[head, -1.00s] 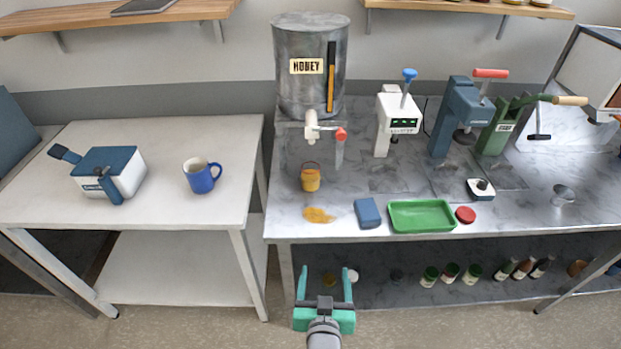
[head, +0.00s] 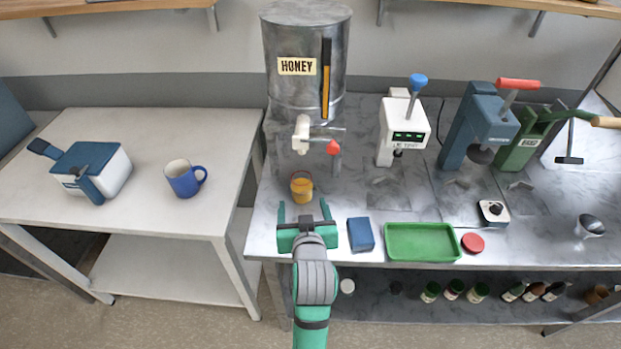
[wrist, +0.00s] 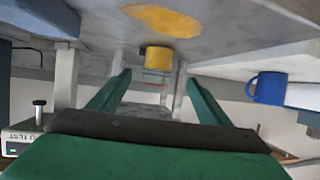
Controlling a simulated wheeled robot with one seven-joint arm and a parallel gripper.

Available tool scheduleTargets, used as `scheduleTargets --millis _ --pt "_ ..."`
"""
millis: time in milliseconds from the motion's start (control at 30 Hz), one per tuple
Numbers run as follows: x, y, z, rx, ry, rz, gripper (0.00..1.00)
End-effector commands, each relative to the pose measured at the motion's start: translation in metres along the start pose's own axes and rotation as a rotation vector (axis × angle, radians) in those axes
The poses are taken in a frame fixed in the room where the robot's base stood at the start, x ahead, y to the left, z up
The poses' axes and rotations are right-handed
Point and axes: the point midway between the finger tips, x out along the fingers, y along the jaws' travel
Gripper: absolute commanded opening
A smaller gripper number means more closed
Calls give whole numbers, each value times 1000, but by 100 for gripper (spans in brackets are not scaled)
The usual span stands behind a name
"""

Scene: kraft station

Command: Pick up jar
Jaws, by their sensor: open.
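A small yellow jar (head: 301,187), like a little pail, stands upright on the steel counter below the tap of the honey tank. My gripper (head: 303,211) is open and empty over the front of the counter, just short of the jar, with its fingers pointing at it. In the wrist view, which looks upside down, the jar (wrist: 158,58) shows ahead between the two green fingers (wrist: 157,82), apart from both. A yellow honey spill (wrist: 162,20) lies on the counter on my side of the jar; my gripper hides it in the head view.
The honey tank (head: 304,90) and its red-handled tap (head: 302,135) stand behind and above the jar. A blue block (head: 360,234), green tray (head: 422,241) and red lid (head: 472,243) lie to the right. A blue mug (head: 183,180) stands on the left table.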

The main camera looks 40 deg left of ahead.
Motion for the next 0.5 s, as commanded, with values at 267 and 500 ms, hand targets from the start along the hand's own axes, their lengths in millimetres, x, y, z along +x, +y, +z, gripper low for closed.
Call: scheduleTargets --millis 267,500 --pt "39 -4 -2 -3 -3 -9 72" --pt "56 -2 -2 -2 -1 -5 72"
